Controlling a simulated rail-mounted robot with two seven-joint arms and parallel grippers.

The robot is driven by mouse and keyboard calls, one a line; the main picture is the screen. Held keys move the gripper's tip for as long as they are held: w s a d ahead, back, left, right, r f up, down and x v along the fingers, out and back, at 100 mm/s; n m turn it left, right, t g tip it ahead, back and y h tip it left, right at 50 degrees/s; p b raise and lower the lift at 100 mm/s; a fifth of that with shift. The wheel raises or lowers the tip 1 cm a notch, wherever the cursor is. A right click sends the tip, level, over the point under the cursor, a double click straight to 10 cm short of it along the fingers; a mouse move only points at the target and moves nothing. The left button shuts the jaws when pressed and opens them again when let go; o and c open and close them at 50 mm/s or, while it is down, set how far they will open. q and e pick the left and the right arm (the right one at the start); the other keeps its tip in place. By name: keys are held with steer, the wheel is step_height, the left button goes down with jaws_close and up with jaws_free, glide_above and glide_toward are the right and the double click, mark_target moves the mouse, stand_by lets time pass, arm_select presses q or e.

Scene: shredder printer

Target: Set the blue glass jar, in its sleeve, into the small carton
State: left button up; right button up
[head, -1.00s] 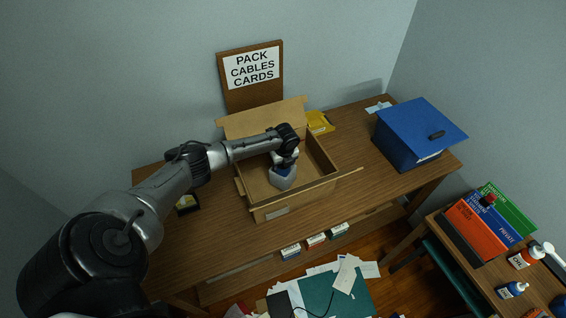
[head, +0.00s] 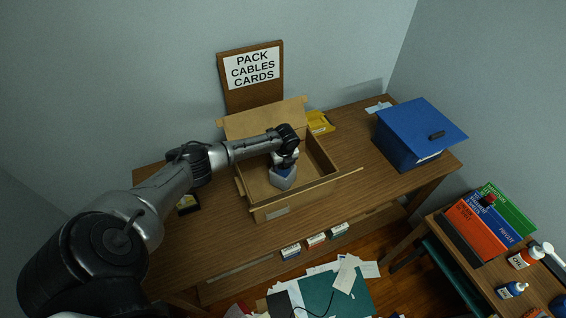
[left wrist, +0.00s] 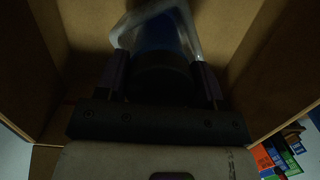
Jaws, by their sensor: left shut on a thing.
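The small carton (head: 268,214) stands open on the wooden desk, its flaps folded outward. The blue glass jar (head: 284,172) sits in a pale grey sleeve (head: 283,184) inside the carton. My left gripper (head: 284,166) reaches down into the carton and is shut on the jar. In the left wrist view, the jar (left wrist: 158,50) shows dark blue between the two fingers of the left gripper (left wrist: 163,85), with the pale sleeve (left wrist: 185,30) around it and carton walls on both sides. Whether the sleeve touches the carton floor is hard to tell. My right gripper is not in view.
A blue lidded box (head: 412,140) stands at the desk's right end. A sign board (head: 252,75) reading "PACK CABLES CARDS" stands behind the carton, and a yellow item (head: 319,123) lies beside it. A side table with folders (head: 488,222) and bottles is at lower right. Papers lie below.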

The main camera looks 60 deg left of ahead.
arm_select(q)
steer(key=shift+f+b, duration=0.6)
steer(key=shift+f, duration=0.4)
steer(key=o, duration=1)
steer(key=shift+c, duration=0.2)
steer(key=o, duration=0.4)
steer(key=shift+r, duration=0.1)
steer(key=r, duration=0.4)
steer(key=d+r+p, duration=0.1)
steer(key=r, duration=0.3)
steer(key=r+p, duration=0.1)
steer(key=r, duration=0.3)
steer(key=shift+s+d, duration=0.1)
steer(key=shift+d, duration=0.25)
steer(key=shift+d+r, duration=0.15)
steer(key=shift+r, duration=0.65)
